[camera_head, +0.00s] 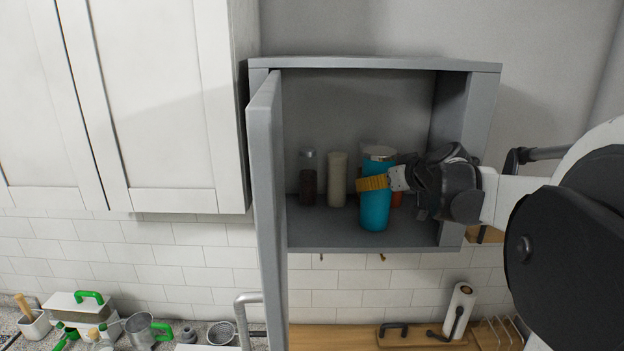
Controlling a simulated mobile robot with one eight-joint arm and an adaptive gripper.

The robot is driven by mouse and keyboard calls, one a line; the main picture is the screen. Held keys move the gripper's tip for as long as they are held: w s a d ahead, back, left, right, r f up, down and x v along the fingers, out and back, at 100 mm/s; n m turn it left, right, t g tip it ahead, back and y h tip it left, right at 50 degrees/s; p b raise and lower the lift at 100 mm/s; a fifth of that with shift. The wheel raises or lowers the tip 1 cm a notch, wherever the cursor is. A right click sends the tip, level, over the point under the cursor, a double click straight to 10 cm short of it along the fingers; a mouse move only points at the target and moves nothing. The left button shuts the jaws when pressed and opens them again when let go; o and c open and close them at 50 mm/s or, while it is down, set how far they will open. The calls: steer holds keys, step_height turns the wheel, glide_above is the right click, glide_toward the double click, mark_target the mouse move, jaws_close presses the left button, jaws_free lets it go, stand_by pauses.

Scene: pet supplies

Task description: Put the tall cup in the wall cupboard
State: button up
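The tall cup (376,211) is blue with a steel-coloured rim and stands upright in the opening of the grey wall cupboard (375,62). My gripper (374,183) reaches in from the right at mid-height of the cup. A yellow fingertip lies across the cup's near side, and the gripper looks shut on it. The other finger is hidden behind the cup. The cup's base appears over the shelf (330,232); I cannot tell whether it touches. The cupboard door (267,210) is swung open on the left.
A dark jar (308,180) and a cream container (337,179) stand inside, left of the cup. An orange-red item (397,199) shows partly behind it. White cabinets (150,100) adjoin on the left. A paper roll (459,308) stands on the counter below.

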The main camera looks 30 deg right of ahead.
steer(key=o, duration=1.4)
steer(key=shift+f, duration=0.1)
